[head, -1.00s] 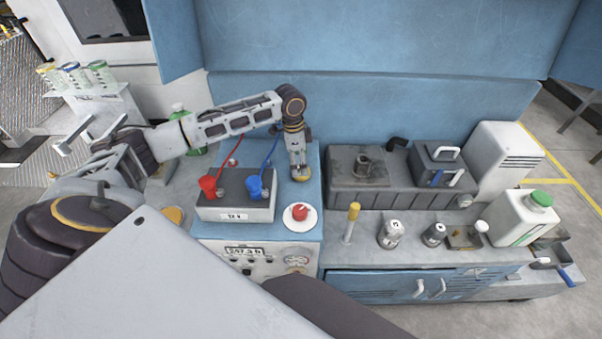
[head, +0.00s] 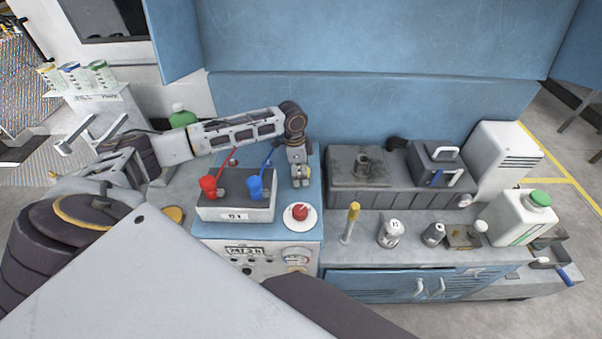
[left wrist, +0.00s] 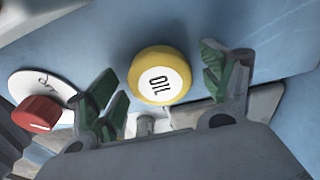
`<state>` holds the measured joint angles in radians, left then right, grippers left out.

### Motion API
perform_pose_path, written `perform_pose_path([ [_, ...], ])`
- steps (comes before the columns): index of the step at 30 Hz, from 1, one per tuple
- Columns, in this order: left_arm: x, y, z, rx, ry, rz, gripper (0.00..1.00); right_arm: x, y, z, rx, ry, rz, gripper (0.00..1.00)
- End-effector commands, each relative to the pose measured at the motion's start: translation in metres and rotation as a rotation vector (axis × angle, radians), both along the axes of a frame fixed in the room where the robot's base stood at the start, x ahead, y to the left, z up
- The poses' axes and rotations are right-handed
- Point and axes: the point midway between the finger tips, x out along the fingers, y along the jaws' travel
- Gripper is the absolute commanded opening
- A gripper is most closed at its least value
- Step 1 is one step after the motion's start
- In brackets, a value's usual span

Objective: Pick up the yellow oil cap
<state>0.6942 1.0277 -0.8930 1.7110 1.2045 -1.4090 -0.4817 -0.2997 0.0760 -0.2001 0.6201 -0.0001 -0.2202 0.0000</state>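The yellow oil cap (left wrist: 160,76) is round, with a white top lettered OIL. In the left wrist view it sits in the gap between the fingertips of my left gripper (left wrist: 162,72). The gripper is open, with a visible space on each side of the cap. In the head view my left gripper (head: 301,181) points down over the blue top of the cabinet, and only a sliver of the yellow cap (head: 308,173) shows beside it; the rest is hidden. My right gripper is in neither view.
A red knob on a white disc (head: 300,213) is close in front of the left gripper. A dark tank (head: 346,192) stands to the right. A yellow-topped rod (head: 351,222) stands upright on the bench.

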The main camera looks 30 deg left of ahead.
Motion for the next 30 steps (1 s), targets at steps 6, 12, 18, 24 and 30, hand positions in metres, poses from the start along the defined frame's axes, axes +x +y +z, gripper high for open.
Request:
perform_pose_path([
  [6,0.000,0.000,0.000,0.000,0.000,0.000,0.52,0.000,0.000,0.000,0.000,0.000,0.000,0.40],
  [12,0.000,0.000,0.000,0.000,0.000,0.000,0.32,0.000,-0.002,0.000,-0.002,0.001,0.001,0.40],
  [18,0.000,0.000,0.001,0.000,0.000,0.000,0.31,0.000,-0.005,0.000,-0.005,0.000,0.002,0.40],
  [24,0.001,0.000,0.008,-0.001,-0.002,0.000,0.31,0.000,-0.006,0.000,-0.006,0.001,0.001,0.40],
  [30,0.001,0.000,0.029,0.001,-0.003,0.000,0.31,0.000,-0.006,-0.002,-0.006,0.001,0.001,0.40],
])
